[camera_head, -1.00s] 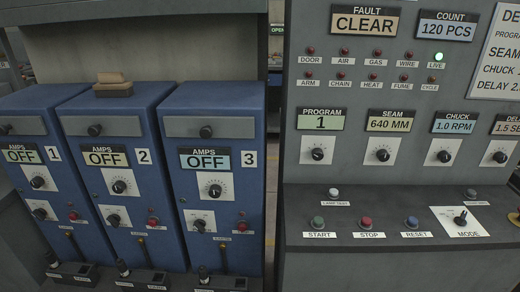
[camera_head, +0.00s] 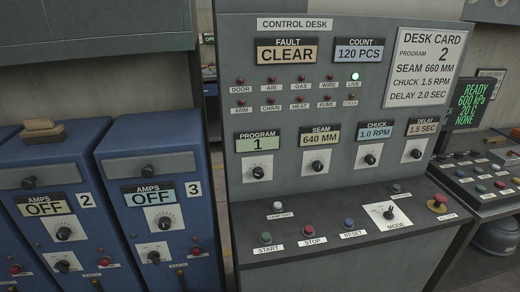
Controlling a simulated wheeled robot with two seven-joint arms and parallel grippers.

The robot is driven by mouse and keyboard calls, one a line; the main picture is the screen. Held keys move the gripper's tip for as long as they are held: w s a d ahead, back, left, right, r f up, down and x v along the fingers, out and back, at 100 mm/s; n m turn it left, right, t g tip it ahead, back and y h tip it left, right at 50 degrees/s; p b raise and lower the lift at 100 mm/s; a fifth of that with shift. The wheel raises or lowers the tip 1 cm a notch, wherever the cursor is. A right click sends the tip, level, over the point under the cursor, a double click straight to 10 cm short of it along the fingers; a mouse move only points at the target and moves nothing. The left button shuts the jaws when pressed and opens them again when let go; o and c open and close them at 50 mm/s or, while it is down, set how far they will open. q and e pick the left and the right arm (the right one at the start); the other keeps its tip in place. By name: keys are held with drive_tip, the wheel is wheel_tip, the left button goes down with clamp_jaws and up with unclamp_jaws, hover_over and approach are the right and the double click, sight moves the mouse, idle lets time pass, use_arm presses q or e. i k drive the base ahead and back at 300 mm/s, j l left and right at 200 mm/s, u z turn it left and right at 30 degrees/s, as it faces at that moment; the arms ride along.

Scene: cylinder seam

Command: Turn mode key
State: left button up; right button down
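The mode key (camera_head: 389,213) is a small black switch on a white plate marked MODE, on the sloped shelf of the grey control desk (camera_head: 225,110). Its position marks are too small to read. The desk displays read program 1 (camera_head: 257,143), seam 640 MM (camera_head: 320,138), chuck 1.0 RPM (camera_head: 374,131) and delay 1.5 SEC (camera_head: 423,127), each above a black knob. The fault display reads CLEAR and the count 120 PCS. The LIVE lamp (camera_head: 355,76) glows green. Neither of my grippers is in view.
Green start (camera_head: 265,238), red stop (camera_head: 308,230) and blue reset (camera_head: 348,224) buttons sit left of the key; a red mushroom button (camera_head: 438,201) sits right. A desk card (camera_head: 431,62) lists program 2, 660 MM, 1.5 RPM, 2.0 SEC. Blue cabinets (camera_head: 165,140) stand left; another console stands right.

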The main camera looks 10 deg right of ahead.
sight(389, 216)
drive_tip(key=z, duration=1.4)
drive_tip(key=k+j+z, duration=0.15)
drive_tip(key=j+z, duration=0.2)
drive_tip(key=z, duration=0.15)
drive_tip(key=k+j+z, duration=0.2)
drive_tip(key=z, duration=0.3)
drive_tip(key=j, duration=0.15)
